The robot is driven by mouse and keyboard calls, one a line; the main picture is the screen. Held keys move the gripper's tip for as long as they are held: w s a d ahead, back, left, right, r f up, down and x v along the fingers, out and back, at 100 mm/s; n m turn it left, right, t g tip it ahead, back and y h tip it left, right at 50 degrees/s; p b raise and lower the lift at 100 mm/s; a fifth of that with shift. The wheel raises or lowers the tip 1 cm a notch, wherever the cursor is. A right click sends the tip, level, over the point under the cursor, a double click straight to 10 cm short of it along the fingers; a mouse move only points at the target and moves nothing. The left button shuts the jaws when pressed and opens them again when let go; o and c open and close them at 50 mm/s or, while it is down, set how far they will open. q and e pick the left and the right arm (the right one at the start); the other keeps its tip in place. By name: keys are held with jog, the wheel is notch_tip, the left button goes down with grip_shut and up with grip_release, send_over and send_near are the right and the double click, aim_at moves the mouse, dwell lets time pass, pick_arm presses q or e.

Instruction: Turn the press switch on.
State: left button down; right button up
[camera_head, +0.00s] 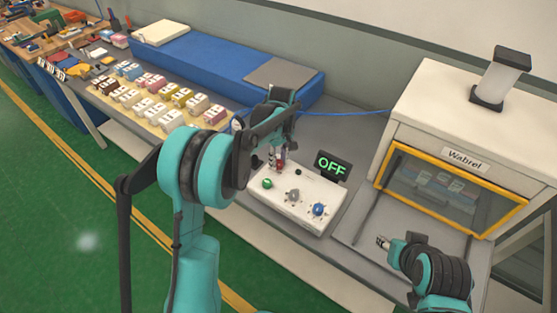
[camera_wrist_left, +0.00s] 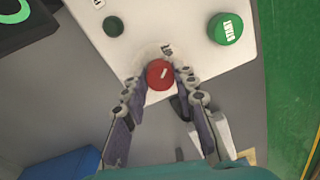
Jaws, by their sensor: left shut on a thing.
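The white control box (camera_head: 305,212) stands on the grey bench and also fills much of the left wrist view (camera_wrist_left: 165,25). Its red round switch (camera_wrist_left: 160,73), with a white mark on top, sits between the fingertips of my left gripper (camera_wrist_left: 160,78). My left gripper is shut on this red switch; in the head view the gripper (camera_head: 278,158) comes down on the box's far left corner. The sign (camera_head: 331,166) behind the box reads OFF in green. My right gripper (camera_head: 383,242) is over the bench to the right of the box, away from it; its jaw opening is unclear.
The box also carries a green START button (camera_wrist_left: 230,28), a grey knob (camera_head: 293,196) and a blue knob (camera_head: 318,209). A white Wabrel machine (camera_head: 440,100) with a yellow-framed window stands right. A blue mattress-like block (camera_head: 200,62) and several small coloured boxes lie left.

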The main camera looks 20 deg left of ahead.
pick_arm(q)
jog(key=m, duration=0.3)
jog(key=shift+m+p, duration=0.4)
jog(key=m, duration=0.4)
jog(key=shift+m+p, duration=0.3)
jog(key=shift+p, duration=0.05)
jog(key=m, duration=0.4)
jog(key=shift+s+m, duration=0.1)
jog(key=shift+m, duration=0.2)
jog(key=shift+m+t+p, duration=0.3)
jog(key=shift+m+p, duration=0.1)
jog(key=shift+m, duration=1.8)
jog(key=c, duration=1.2)
grip_release()
